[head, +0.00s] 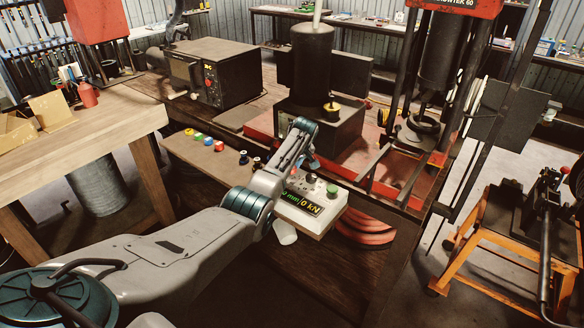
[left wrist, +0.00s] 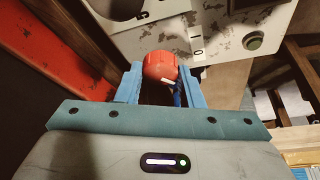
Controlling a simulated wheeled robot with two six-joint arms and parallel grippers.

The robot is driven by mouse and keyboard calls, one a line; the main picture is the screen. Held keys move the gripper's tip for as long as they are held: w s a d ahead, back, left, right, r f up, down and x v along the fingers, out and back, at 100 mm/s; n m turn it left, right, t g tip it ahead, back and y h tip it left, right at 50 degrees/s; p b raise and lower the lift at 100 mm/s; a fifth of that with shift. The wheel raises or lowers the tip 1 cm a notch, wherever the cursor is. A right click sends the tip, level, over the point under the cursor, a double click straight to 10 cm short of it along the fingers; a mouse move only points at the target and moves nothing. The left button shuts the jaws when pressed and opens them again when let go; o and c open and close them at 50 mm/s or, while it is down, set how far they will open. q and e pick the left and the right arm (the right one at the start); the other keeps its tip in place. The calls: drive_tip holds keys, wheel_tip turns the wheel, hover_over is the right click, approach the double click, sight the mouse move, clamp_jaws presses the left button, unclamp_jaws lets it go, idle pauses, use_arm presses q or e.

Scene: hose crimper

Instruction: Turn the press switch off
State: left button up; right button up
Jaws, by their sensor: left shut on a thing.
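The press control box (head: 322,222) stands at the bench's front edge, with a lit display (head: 300,203) reading 0 mm and 0 kN and a green button (head: 332,190). My left gripper (head: 311,166) is over the box's rear part. In the left wrist view a round red switch knob (left wrist: 160,66) with a white mark sits between the blue fingers of my left gripper (left wrist: 161,76), which is shut on it. Pale panel (left wrist: 215,38) and the green button (left wrist: 254,41) show beside it. The knob is hidden in the head view. My right gripper is not in view.
A black press (head: 305,60) stands behind the box, and a dark oven-like unit (head: 215,75) is at the back left. Several small coloured spools (head: 204,139) line the bench left of the box.

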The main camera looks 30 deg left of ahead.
use_arm(q)
drive_tip(key=shift+r+n, duration=0.1)
drive_tip(key=shift+n, duration=0.2)
drive_tip(key=o, duration=1)
drive_tip(key=shift+c, duration=0.2)
drive_tip(key=b+v, duration=0.3)
drive_tip(key=v, duration=0.7)
drive_tip(key=shift+d+r, duration=0.3)
drive_tip(key=shift+r, duration=0.05)
drive_tip(key=shift+f, duration=0.15)
